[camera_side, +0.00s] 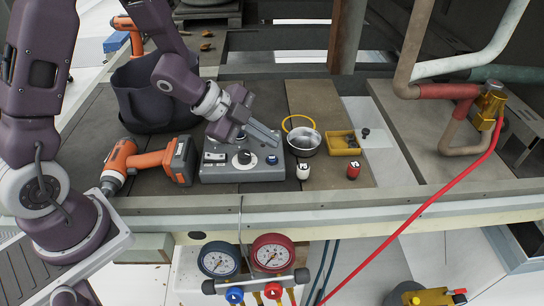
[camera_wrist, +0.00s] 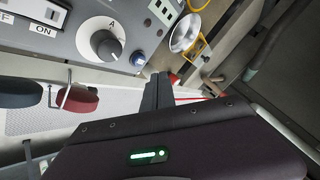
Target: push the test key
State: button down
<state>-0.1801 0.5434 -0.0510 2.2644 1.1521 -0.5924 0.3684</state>
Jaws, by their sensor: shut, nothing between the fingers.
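A grey control box (camera_side: 245,172) sits on the work deck in the side view. I cannot read which control is marked as the test key. My gripper (camera_side: 276,141) is shut and empty. Its fingertips are over the box's right part, close to the blue button; I see no contact. In the wrist view the fingers (camera_wrist: 158,82) point toward the button's right.
A metal bowl (camera_side: 304,142) and a yellow tray (camera_side: 343,144) stand right of the box. A white jar (camera_side: 303,172) and a red jar (camera_side: 353,170) are in front of them. An orange drill (camera_side: 148,163) lies left. Gauges (camera_side: 272,254) hang below the front edge.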

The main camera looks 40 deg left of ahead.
aim_at(267, 160)
notch_tip(267, 160, up, 3)
jog(key=shift+r, duration=0.1)
dwell(0.6)
jog(key=s+a+r+n+t+y, duration=0.2)
jog(key=s+a+r+n+y, duration=0.3)
jog(key=a+r+n+y, duration=0.55)
jog(key=s+d+r+n+g+h, duration=0.1)
jog(key=s+d+n+h, duration=0.1)
jog(key=s, duration=0.8)
jog(key=s+d+r+n+g+h, duration=0.1)
jog(key=s+d+n, duration=0.3)
jog(key=s, duration=0.5)
jog(key=shift+s+r+g+h, duration=0.3)
jog(key=shift+s+g+h, duration=0.1)
jog(key=shift+g+h, duration=0.45)
